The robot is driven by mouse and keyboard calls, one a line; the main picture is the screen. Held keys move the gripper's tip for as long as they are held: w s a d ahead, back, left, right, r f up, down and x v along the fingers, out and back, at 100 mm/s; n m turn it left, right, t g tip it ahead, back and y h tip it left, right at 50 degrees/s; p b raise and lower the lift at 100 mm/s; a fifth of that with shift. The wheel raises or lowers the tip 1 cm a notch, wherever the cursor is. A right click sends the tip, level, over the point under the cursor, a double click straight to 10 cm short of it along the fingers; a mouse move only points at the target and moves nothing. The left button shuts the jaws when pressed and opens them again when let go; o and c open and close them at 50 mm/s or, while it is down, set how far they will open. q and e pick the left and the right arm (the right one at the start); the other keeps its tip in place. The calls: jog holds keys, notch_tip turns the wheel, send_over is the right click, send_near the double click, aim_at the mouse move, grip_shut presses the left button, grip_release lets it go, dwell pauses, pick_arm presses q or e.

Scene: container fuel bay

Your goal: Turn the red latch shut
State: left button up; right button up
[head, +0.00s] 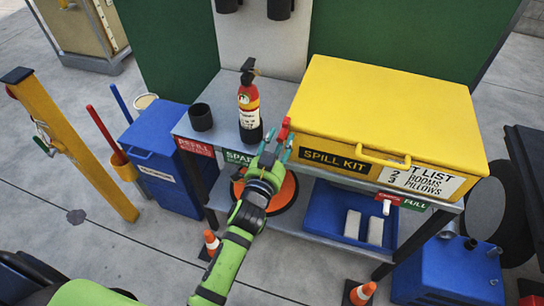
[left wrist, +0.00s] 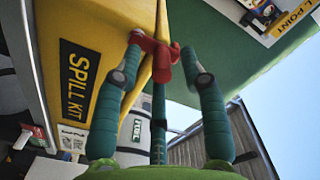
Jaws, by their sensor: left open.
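The yellow spill kit box (head: 385,110) stands on the grey bench with its lid down. The red latch (head: 284,128) is at the box's left front corner, and my gripper partly hides it in the head view. In the left wrist view the red latch (left wrist: 160,58) stands out beside the yellow wall, its upper part slanting between the fingertips. My left gripper (head: 277,148) is open, with one teal finger on each side of the latch. In the left wrist view the fingertips of the left gripper (left wrist: 164,47) are very close to it; I cannot tell whether they touch. My right gripper is out of view.
A blue tray (head: 340,205) is on the shelf below. A blue bin (head: 160,160) and a yellow post (head: 75,145) stand further left. Orange cones (head: 362,293) are on the floor.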

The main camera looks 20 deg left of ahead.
pick_arm(q)
jog(key=s, duration=1.1)
jog(key=shift+a, duration=0.2)
jog(key=s+f+n+g, duration=0.1)
jog(key=s+f+g, duration=0.25)
jog(key=f, duration=0.75)
jog(key=s+d+f+g+h, duration=0.1)
jog(key=s+f+g, duration=0.25)
jog(key=f, duration=0.85)
jog(key=s+f+n+g, duration=0.15)
jog(key=s+f, duration=0.35)
jog(key=f, duration=0.6)
jog(key=s+a+f+g, duration=0.2)
jog(key=s+f, duration=0.3)
jog(key=s, duration=0.3)
jog(key=s+a+f+n+g+y, duration=0.1)
jog(key=s+a+f+g, duration=0.2)
jog(key=s, duration=0.5)
jog(key=s+a+f+n+g, duration=0.1)
jog(key=s+a+f+g, duration=0.2)
jog(key=s+f, duration=0.4)
jog(key=shift+s+a+f+y, duration=0.15)
jog(key=shift+s+a+y, duration=0.15)
jog(key=shift+s+a, duration=0.4)
